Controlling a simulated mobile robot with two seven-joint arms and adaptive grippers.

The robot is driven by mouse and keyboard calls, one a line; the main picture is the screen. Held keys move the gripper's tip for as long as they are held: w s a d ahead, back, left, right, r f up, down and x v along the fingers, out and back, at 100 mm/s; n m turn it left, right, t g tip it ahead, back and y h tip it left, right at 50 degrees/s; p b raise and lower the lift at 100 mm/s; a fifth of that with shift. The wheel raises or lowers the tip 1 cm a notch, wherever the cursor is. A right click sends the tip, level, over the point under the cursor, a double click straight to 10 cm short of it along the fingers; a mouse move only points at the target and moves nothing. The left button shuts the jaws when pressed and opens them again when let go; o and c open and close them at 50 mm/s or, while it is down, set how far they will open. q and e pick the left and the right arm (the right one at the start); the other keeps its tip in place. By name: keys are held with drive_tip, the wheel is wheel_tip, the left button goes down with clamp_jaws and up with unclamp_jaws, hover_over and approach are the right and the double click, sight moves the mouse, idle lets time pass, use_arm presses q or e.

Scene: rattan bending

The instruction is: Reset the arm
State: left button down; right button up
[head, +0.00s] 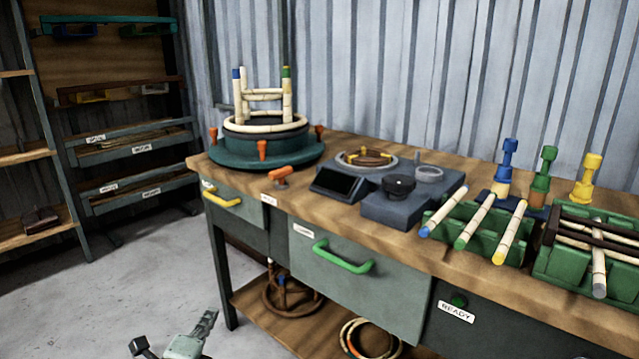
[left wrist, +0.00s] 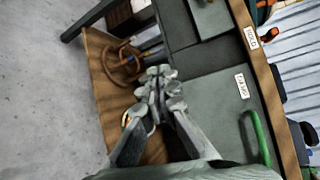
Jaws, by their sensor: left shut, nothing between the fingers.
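My left gripper (head: 207,322) shows at the bottom of the head view, low in front of the workbench and clear of it. In the left wrist view its fingers (left wrist: 158,80) are together with nothing held. Behind them in that view are the lower shelf (left wrist: 103,70) and the drawer fronts. My right gripper is in neither view.
The wooden-topped workbench (head: 300,207) carries a green round jig (head: 264,158) with a rattan frame, a grey device (head: 405,205) and green racks of poles (head: 480,228). A green drawer handle (head: 343,258) juts forward. Shelving (head: 138,148) stands left; the floor (head: 130,270) between is clear.

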use_arm(q)
drive_tip(key=s+a+f+n+g+y+p, duration=0.1)
drive_tip(key=s+a+f+n+g+y, duration=0.1)
drive_tip(key=s+f+n+g, duration=0.4)
drive_tip(key=s+a+f+n+g+y, duration=0.1)
drive_tip(key=s+a+f+n, duration=0.1)
drive_tip(key=s+f+n, duration=0.6)
drive_tip(key=s+d+f+n+g, duration=0.1)
drive_tip(key=s+f+n+g, duration=0.1)
drive_tip(key=s, duration=0.5)
drive_tip(key=s+f+n+g+h, duration=0.1)
drive_tip(key=s+f+n+g, duration=0.1)
drive_tip(key=s, duration=0.6)
drive_tip(key=shift+d+f+n+g+p, duration=0.3)
drive_tip(key=shift+d+n+g, duration=0.1)
drive_tip(key=shift+n+g, duration=0.5)
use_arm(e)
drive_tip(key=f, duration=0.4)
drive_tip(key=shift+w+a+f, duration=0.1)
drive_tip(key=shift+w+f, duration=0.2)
